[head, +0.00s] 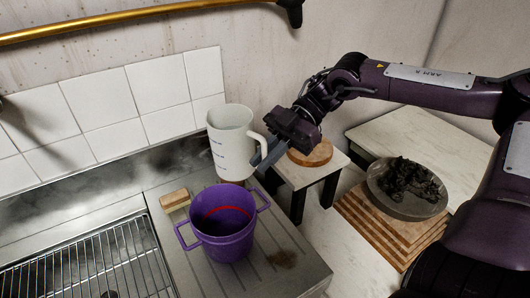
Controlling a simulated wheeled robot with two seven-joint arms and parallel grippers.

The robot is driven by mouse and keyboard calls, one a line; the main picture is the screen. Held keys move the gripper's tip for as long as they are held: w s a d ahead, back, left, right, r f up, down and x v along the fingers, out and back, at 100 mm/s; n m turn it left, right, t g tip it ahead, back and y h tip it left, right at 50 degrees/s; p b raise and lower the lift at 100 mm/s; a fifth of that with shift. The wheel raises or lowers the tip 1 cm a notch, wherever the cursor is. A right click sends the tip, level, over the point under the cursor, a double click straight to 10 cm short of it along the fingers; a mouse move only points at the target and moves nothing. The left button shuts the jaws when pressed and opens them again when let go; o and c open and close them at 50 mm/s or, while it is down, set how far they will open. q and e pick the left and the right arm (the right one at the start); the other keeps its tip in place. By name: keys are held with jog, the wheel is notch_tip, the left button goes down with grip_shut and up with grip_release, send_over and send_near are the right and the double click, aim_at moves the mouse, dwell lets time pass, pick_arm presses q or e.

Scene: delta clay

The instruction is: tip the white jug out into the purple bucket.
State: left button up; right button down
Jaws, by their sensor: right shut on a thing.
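The white jug (231,143) is in the middle of the head view, roughly upright, with dark marks on its side and its handle on the right. My right gripper (262,157) is shut on the jug at its handle and holds it above and behind the purple bucket. The purple bucket (222,245) stands upright on the grey draining board, with a handle on each side. A red curved line shows inside it. The jug's contents are hidden. My left gripper is not in view.
A wooden block (174,200) lies left of the bucket. A wire rack (90,268) fills the lower left. A small table with a round wooden board (311,153) stands behind right. A bowl of dark lumps (408,203) sits on stacked boards at right. A brass rail (130,17) crosses the top.

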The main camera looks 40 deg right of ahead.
jog(key=shift+w+d+r+h+p, duration=0.1)
jog(key=shift+d+r+h+p, duration=0.4)
jog(key=shift+p, duration=0.85)
jog(key=shift+a+f+n+t+h+b, duration=0.1)
jog(key=shift+f+n+t+h+b, duration=0.3)
jog(key=shift+t+h+b, duration=1.5)
jog(key=shift+a+f+n+g+h+b, duration=0.15)
jog(key=shift+f+h+b, duration=0.45)
jog(key=shift+h, duration=2.75)
jog(key=shift+f+n+t+h+b, duration=0.4)
jog(key=shift+t+h+b, duration=0.7)
jog(key=shift+h, duration=1.55)
